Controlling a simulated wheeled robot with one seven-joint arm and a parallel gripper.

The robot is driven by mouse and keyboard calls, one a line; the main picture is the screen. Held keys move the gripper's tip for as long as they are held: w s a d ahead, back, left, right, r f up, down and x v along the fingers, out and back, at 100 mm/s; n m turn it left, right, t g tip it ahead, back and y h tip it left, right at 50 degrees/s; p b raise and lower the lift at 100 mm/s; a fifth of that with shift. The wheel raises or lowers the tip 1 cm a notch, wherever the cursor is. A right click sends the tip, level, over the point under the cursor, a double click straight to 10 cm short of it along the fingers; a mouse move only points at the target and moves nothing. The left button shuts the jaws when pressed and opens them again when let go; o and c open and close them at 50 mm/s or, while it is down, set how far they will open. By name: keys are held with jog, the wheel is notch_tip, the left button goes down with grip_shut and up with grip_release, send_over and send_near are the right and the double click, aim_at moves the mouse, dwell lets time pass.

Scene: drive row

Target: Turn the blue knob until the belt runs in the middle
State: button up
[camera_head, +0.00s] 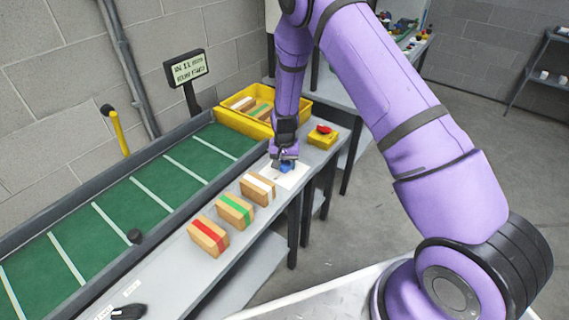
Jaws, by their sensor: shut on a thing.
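The blue knob (287,167) shows as a small blue patch under my gripper, on a white plate (291,180) on the grey bench. My gripper (285,160) points down from my purple arm and is shut on the knob; its fingers hide most of it. The green belt (150,205) with white cross stripes runs along the wall in a dark frame, from the front left to the yellow bin. A small display (189,68) on a post stands behind the belt, with two lines of text; the lower line is too blurred to read surely.
Three wooden blocks with red (208,237), green (235,210) and white (258,188) bands stand in a row on the bench, left of my gripper. A yellow bin (228,117) holds more blocks. A yellow box with a red button (322,136) sits to the right.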

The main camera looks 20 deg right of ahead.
aim_at(284, 163)
jog(key=o, duration=0.9)
jog(key=shift+r, duration=0.1)
notch_tip(284, 163, up, 11)
jog(key=shift+f, duration=0.2)
dwell(0.3)
